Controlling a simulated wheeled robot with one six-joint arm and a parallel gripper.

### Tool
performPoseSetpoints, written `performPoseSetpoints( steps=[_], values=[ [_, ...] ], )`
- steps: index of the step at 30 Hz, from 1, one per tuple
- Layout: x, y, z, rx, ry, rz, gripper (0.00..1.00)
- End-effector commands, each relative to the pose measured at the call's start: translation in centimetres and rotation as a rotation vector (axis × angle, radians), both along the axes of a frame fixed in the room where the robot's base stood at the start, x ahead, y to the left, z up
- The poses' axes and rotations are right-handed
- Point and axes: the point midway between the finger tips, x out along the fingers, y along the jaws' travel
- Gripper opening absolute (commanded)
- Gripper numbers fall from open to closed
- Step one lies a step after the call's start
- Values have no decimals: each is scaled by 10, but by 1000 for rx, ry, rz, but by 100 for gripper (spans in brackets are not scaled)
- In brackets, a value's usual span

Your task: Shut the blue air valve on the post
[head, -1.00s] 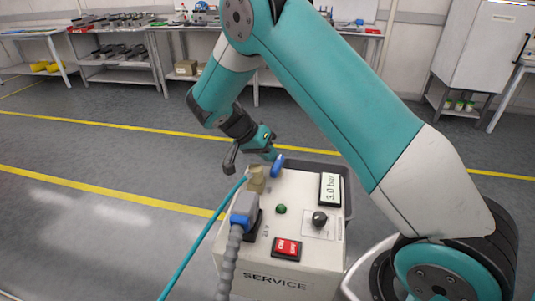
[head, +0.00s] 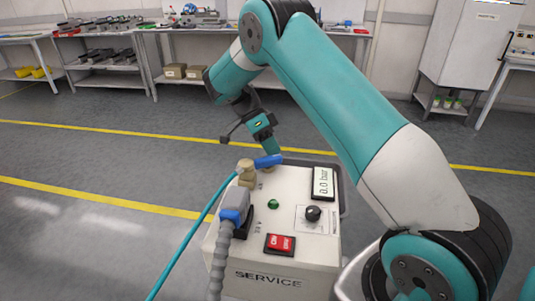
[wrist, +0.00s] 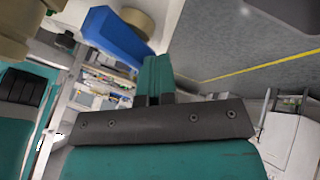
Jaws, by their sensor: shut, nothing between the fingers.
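The blue valve handle (head: 268,161) sits on a brass valve body (head: 246,174) at the back left of the white service post (head: 265,255). The handle lies crosswise, pointing right from the brass body. In the wrist view the blue handle (wrist: 112,38) shows at upper left, near the fingers. My gripper (head: 272,149) is shut and empty, tip down just behind the handle; I cannot tell whether it touches. In the wrist view its closed teal fingers (wrist: 153,78) stand in the middle. The display (head: 322,183) on the post reads 0.0 bar.
A teal hose (head: 180,248) runs from the valve to lower left. A grey hose (head: 218,262) hangs from a plug at the post's left front. A red switch (head: 280,243), green button (head: 273,204) and black knob (head: 313,213) are on top. Floor at left is clear.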

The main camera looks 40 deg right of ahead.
Motion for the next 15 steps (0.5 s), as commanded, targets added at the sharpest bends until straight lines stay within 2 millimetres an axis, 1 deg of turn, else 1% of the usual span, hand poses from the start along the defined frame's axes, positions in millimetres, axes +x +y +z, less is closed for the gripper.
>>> performPoseSetpoints(
  steps=[1, 2, 9, 15],
  values=[
    [-1, -2, -6, 1, -2, -46, 0],
    [-2, -3, -7, 1, -1, -74, 0],
    [-5, -8, -6, 0, -1, -281, 0],
    [-9, -8, -3, 0, -1, -384, 0]
  ],
)
